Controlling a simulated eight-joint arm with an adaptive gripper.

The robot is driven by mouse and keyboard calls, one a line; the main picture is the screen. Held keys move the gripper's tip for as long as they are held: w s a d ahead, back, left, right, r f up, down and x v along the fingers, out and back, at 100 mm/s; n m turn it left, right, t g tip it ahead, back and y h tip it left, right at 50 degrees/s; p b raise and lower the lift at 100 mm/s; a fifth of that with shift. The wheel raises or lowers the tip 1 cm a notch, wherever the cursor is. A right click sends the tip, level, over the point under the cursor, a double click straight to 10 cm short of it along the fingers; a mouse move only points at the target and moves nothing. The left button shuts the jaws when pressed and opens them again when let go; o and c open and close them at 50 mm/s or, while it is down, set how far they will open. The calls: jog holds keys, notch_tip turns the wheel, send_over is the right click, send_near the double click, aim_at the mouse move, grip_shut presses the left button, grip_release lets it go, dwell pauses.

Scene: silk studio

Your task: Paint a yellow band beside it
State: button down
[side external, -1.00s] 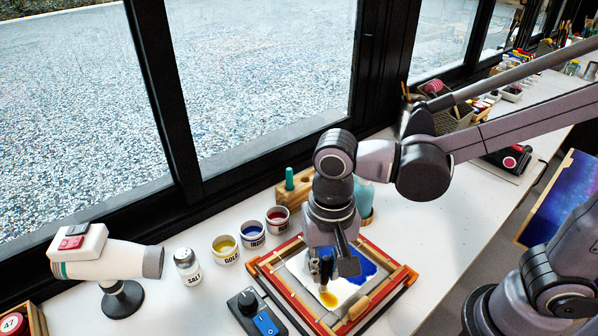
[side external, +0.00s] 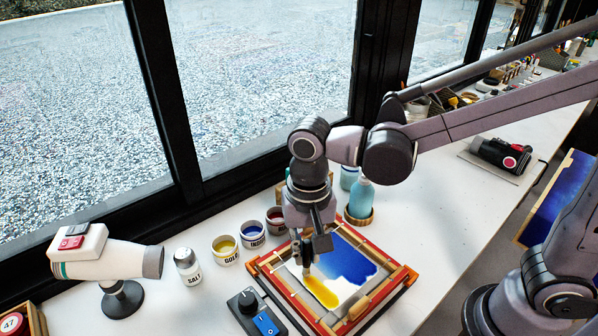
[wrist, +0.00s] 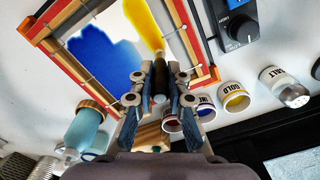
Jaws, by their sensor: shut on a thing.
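The white silk (side external: 350,292) is stretched in a red and wooden frame (side external: 398,283). A blue painted area (side external: 342,258) covers its back part, and a yellow band (side external: 320,291) runs along its left side, with white between them. Both colours also show in the wrist view, blue (wrist: 100,60) and yellow (wrist: 143,22). My gripper (side external: 311,246) is over the frame's left back part, at the far end of the yellow band. It is shut on a slim dark brush (wrist: 160,84); whether its tip touches the silk is unclear. The gold pot (side external: 225,248) stands left of the frame.
Blue (side external: 251,234) and red (side external: 276,219) pots, a salt shaker (side external: 187,267) and a white dryer (side external: 105,260) stand nearby. A control box (side external: 257,313) sits at the frame's front left. A teal bottle (side external: 361,198) stands behind.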

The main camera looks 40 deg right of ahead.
jog(key=shift+w, duration=1.85)
jog(key=shift+d, duration=1.65)
jog(key=shift+s, duration=5.35)
jog(key=shift+r, duration=2.95)
